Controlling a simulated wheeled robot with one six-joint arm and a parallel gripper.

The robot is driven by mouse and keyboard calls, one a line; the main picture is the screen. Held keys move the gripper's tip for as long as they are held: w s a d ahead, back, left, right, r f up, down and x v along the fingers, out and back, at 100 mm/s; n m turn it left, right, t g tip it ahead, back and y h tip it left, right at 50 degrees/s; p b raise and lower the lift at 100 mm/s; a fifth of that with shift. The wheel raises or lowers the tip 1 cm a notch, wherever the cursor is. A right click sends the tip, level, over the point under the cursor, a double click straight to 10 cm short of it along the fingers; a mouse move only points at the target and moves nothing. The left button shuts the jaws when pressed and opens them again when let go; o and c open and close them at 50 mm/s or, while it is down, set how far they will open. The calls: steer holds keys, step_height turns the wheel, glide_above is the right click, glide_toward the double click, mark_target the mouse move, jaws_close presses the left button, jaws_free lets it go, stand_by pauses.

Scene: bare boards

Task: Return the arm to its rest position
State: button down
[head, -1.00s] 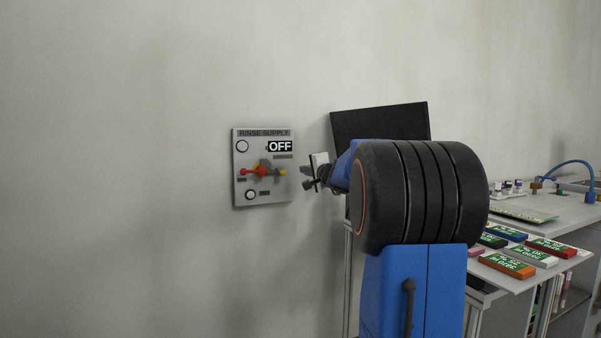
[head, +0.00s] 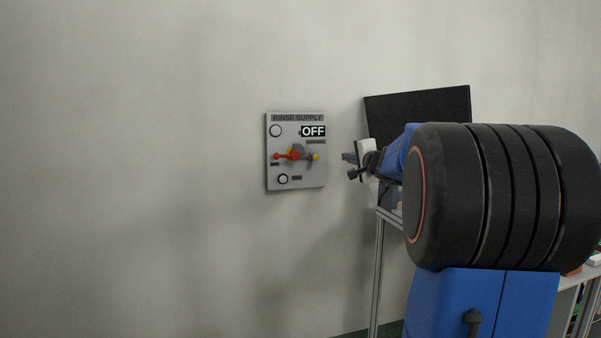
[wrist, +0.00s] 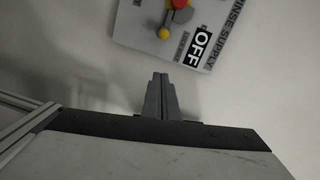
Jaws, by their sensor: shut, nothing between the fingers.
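My gripper (head: 348,157) is at the end of my blue and black arm, just right of the wall panel in the head view. In the wrist view my gripper (wrist: 160,78) shows its two fingers together, with nothing between them. The grey rinse supply panel (head: 273,180) is on the wall, with an OFF label and a red and yellow handle (head: 292,155) lying about level. The panel also shows at the top of the wrist view (wrist: 150,40), tilted and cut off. My fingers are apart from the panel and handle.
A black monitor-like board (head: 420,108) stands behind my arm on a metal-framed bench (head: 378,270). Part of another bench with items shows at the lower right edge, mostly hidden by my arm. The wall left of the panel is bare.

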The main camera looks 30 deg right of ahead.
steer(key=s+a+f+n+g+y, duration=0.1)
steer(key=a+f+n+y, duration=0.15)
steer(key=a, duration=0.65)
steer(key=s+a+f+n+g+y, duration=0.1)
steer(key=a+f+n+y, duration=0.15)
steer(key=a, duration=0.55)
steer(key=s+a+f+n+g+y, duration=0.1)
steer(key=s+a+f+n+g, duration=0.15)
steer(key=s+a+f, duration=0.4)
steer(key=s+a+f+n+g+y, duration=0.1)
steer(key=s+a+f+n+y, duration=0.2)
steer(key=a, duration=0.6)
steer(key=s+a+f+n+g+h, duration=0.1)
steer(key=s+a+f+n+g, duration=0.2)
steer(key=s+f, duration=0.4)
steer(key=s+a+f+n+g+h, duration=0.1)
steer(key=s+a+f+n+g, duration=0.1)
steer(key=s+a+f, duration=0.45)
steer(key=s+d+f+n+g+h, duration=0.1)
steer(key=s+d+f, duration=0.1)
steer(key=s, duration=0.4)
steer(key=s+d+f+n+h, duration=0.2)
steer(key=s+d+f, duration=0.1)
steer(key=s, duration=0.3)
steer(key=shift+s+f+g, duration=0.35)
steer(key=shift+s+f, duration=0.05)
steer(key=shift+f, duration=0.05)
